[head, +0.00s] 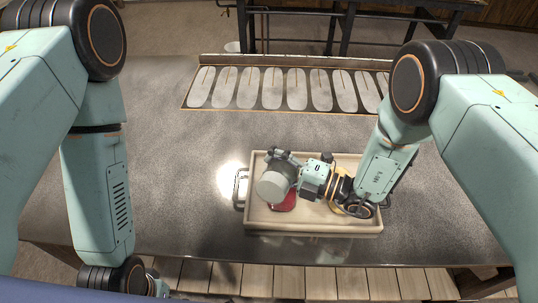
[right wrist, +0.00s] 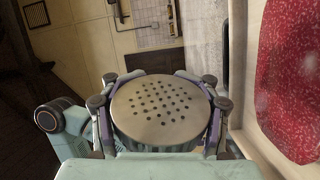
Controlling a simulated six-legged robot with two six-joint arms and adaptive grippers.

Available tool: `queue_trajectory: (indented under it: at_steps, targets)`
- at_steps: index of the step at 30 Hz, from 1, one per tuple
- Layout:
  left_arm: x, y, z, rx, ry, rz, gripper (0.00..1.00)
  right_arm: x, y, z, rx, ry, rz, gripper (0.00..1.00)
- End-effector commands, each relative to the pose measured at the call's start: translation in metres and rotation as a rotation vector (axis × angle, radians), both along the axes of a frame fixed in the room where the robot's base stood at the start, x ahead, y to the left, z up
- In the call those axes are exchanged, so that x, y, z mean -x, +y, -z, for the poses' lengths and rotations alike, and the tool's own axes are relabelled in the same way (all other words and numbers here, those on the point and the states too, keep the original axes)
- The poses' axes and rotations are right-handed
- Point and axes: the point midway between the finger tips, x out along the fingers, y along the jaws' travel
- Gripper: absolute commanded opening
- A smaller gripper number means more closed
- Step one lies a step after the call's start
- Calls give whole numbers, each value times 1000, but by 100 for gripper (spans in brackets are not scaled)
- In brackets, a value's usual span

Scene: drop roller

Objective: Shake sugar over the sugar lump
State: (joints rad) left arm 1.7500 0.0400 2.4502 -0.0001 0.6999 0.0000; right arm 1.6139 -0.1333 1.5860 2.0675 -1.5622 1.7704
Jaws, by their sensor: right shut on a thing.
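My right gripper (head: 290,172) is shut on a grey shaker (head: 272,187) above the tray's left half. In the right wrist view the shaker's round perforated lid (right wrist: 160,110) sits between the fingers. A glossy red thing (head: 284,203), likely the sugar lump, is partly hidden below the shaker in the head view. It also shows as a red, pale-speckled surface in the right wrist view (right wrist: 292,75), right of the shaker. No falling sugar can be made out. My left arm hangs at the left; its fingers are out of view.
The pale tray (head: 315,226) with side handles stands on the dark grey table (head: 160,160) near its front edge. A board with several pale oval strips (head: 270,88) lies along the back. The table left of the tray is clear.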

Motion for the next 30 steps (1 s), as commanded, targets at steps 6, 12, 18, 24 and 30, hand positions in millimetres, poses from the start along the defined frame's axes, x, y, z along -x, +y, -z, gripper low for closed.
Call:
queue_trajectory:
  at_steps: [6,12,18,24,30]
  targets:
    - [0,0,-6,0,0,0,86,11,1,-1,-2,-1,-1,12]
    - [0,0,-5,0,0,0,86,12,1,0,-2,-1,0,12]
    - [0,0,-4,0,0,0,86,10,1,0,-1,-3,0,12]
    - [0,0,3,0,0,0,86,-2,0,1,0,-2,1,12]
    - [0,0,9,0,0,0,86,-14,-1,1,-2,-3,2,12]
